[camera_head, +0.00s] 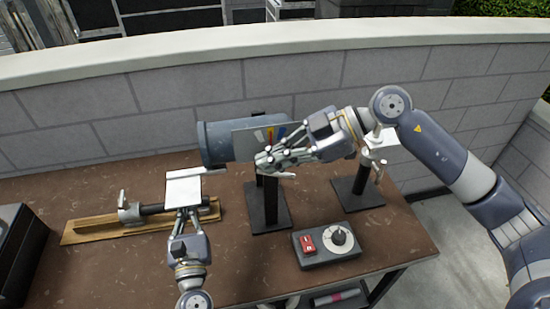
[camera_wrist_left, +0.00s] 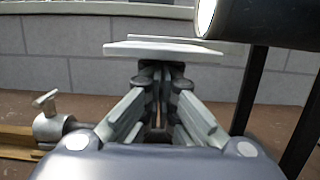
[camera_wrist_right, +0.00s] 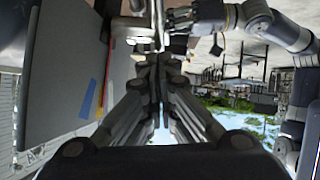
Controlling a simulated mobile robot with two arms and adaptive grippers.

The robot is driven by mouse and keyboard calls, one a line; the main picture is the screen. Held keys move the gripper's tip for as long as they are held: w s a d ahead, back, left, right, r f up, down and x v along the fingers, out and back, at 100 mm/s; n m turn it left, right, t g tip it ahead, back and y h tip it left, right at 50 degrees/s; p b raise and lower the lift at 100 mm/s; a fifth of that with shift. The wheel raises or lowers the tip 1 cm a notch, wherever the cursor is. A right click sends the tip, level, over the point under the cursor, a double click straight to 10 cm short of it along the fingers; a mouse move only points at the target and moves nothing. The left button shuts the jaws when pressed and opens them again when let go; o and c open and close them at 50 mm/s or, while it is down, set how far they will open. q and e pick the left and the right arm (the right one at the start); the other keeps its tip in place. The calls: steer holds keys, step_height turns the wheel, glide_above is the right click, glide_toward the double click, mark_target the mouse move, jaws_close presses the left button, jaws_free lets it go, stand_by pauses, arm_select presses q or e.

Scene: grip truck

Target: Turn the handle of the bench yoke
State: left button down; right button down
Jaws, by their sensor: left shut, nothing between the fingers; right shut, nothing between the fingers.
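I cannot tell for sure which part is the bench yoke. A blue-grey cylinder (camera_head: 216,143) lies on dark stands, with a grey panel (camera_head: 243,143) with coloured stripes in front of it. A metal fitting with a small handle (camera_head: 378,168) tops the right stand, partly behind my right arm. My right gripper (camera_head: 264,162) is shut in front of the panel, beside the striped panel in the right wrist view (camera_wrist_right: 72,80). My left gripper (camera_head: 183,213) is shut just below a pale flat plate (camera_head: 183,188); the plate lies beyond its fingertips in the left wrist view (camera_wrist_left: 165,50).
A metal clamp with a T-shaped handle (camera_head: 128,210) lies on a wooden board (camera_head: 90,233) at the left. A control box (camera_head: 327,246) with a red switch and a dial sits at the front. A dark box (camera_head: 15,250) stands at the left edge. A block wall (camera_head: 80,110) closes the back.

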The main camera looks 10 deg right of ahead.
steer(key=shift+a+f, duration=0.1)
steer(key=shift+a, duration=0.25)
stand_by(1.1)
stand_by(0.5)
